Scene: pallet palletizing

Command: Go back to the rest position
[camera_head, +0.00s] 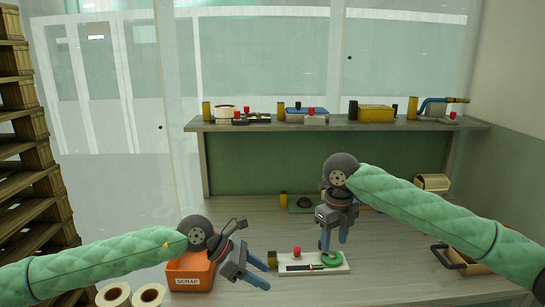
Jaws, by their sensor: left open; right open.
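My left gripper (264,275) is open and empty. It hangs over the front of the workbench, just right of the orange SCRAP bin (190,271). My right gripper (334,243) is open and points down above the bench, near a white board (288,266). A green ring (331,258) lies on that board below the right fingers. I cannot tell whether the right fingers touch anything. Both arms wear green padded sleeves.
The wooden workbench (385,270) has a raised shelf (340,125) with several small items. A brown box with a dark handle (460,259) stands at the right. Tape rolls (148,295) sit at the lower left. Stacked wooden pallets (30,180) rise at the far left.

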